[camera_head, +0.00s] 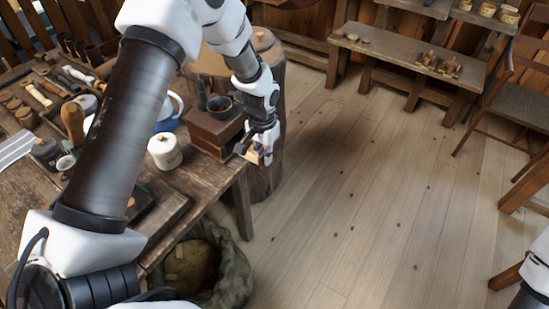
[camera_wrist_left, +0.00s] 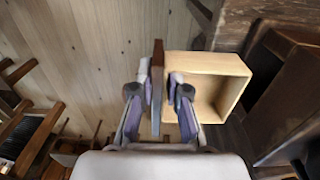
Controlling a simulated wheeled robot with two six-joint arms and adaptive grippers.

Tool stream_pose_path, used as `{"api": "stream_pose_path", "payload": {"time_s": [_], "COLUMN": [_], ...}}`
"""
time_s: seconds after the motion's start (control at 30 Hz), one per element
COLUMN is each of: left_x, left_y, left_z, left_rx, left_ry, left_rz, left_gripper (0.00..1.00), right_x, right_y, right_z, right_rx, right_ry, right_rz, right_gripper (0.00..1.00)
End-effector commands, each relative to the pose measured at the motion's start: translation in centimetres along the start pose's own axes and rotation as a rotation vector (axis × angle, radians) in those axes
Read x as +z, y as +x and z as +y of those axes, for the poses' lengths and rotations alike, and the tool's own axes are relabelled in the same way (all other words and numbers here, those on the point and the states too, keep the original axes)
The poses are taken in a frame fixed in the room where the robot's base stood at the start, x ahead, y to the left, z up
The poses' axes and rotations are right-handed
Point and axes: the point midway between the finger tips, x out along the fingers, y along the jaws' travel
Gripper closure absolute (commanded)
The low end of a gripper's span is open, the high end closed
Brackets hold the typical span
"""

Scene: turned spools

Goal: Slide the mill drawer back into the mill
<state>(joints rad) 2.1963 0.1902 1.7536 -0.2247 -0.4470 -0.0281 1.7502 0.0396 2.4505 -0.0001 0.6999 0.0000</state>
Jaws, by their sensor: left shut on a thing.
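The mill (camera_head: 212,131) is a brown wooden box with a dark bowl-like top, standing at the right edge of the workbench. It also shows at the right of the left wrist view (camera_wrist_left: 288,92), its dark side facing the drawer. The mill drawer (camera_wrist_left: 236,82) is a pale, open, empty wooden box with a darker front panel. My left gripper (camera_wrist_left: 160,78) is shut on that panel, one finger outside and one inside the drawer. In the head view the gripper (camera_head: 259,146) holds the drawer beside the mill, past the bench edge, mostly hiding it. The drawer appears outside the mill.
A round wooden stump stands behind the mill. A sack (camera_head: 205,270) sits below the bench.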

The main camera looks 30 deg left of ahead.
Motion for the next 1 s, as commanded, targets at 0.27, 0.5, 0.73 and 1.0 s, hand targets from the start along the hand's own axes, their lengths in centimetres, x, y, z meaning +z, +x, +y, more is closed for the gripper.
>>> {"api": "stream_pose_path", "payload": {"time_s": [0.27, 0.5, 0.73, 1.0], "left_x": [0.0, 0.0, -0.1, 0.0], "left_y": [1.7, 2.3, 2.4, 2.5], "left_z": [-1.5, -3.1, -4.1, -4.2], "left_rx": [0.001, 0.0, 0.0, 0.0], "left_ry": [-0.002, -0.001, 0.0, 0.001], "left_rz": [0.001, 0.0, 0.001, 0.001], "left_gripper": [1.0, 1.0, 1.0, 1.0], "right_x": [0.0, 0.0, 0.0, 0.0], "right_y": [1.7, 2.1, 1.6, 1.6], "right_z": [0.0, 0.0, 0.0, 0.0], "right_rx": [0.0, 0.0, 0.0, 0.0], "right_ry": [0.001, 0.0, 0.0, 0.0], "right_rz": [0.0, 0.0, 0.001, 0.0], "right_gripper": [0.6, 0.6, 0.6, 0.6]}}
